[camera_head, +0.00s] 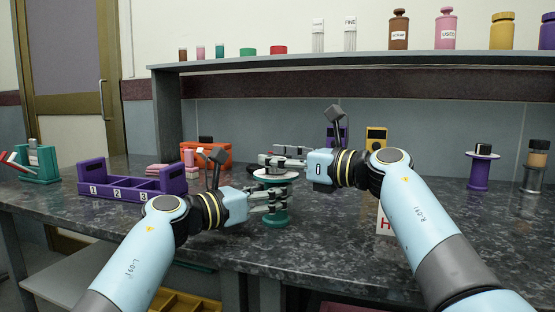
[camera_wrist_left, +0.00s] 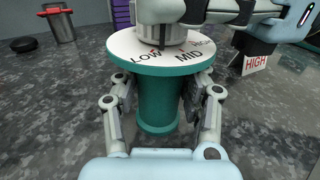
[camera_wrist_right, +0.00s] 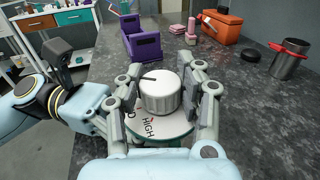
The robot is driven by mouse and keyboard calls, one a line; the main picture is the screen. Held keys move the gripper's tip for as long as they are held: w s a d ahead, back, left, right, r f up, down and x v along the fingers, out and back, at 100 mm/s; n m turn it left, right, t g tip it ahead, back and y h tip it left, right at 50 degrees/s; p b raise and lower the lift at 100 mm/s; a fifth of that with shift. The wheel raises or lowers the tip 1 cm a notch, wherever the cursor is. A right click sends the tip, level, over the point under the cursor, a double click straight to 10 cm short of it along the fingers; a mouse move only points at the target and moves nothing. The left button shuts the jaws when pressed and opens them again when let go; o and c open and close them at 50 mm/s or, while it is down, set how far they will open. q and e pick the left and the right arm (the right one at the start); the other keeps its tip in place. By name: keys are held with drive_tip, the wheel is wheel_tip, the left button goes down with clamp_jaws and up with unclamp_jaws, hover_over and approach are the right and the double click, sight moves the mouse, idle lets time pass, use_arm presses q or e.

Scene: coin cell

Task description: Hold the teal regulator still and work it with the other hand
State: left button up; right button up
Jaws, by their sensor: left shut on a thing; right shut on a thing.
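The teal regulator (camera_head: 276,219) stands upright on the dark counter, with a white dial on top. My left gripper (camera_head: 272,200) is shut around its teal column (camera_wrist_left: 158,108), below the dial. In the left wrist view, the dial (camera_wrist_left: 118,45) shows LOW, MID and a partly hidden HIGH. My right gripper (camera_head: 275,162) is above the dial, shut on the ridged white knob (camera_wrist_right: 160,95). A dark pointer on the knob appears to lie near LOW in the left wrist view. My right fingers hide part of the knob and dial there.
A white HIGH sign (camera_wrist_left: 256,63) stands right of the regulator. A purple numbered tray (camera_head: 120,190) and an orange box (camera_head: 215,153) are to the left. A yellow meter (camera_head: 376,136) stands behind my right wrist. A metal pot (camera_wrist_right: 287,64) shows in the right wrist view.

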drive_tip(key=shift+m+t+h, duration=1)
drive_tip(key=shift+t, duration=0.3)
drive_tip(key=o, duration=1.2)
drive_tip(key=shift+o, duration=0.2)
drive_tip(key=v, duration=1.2)
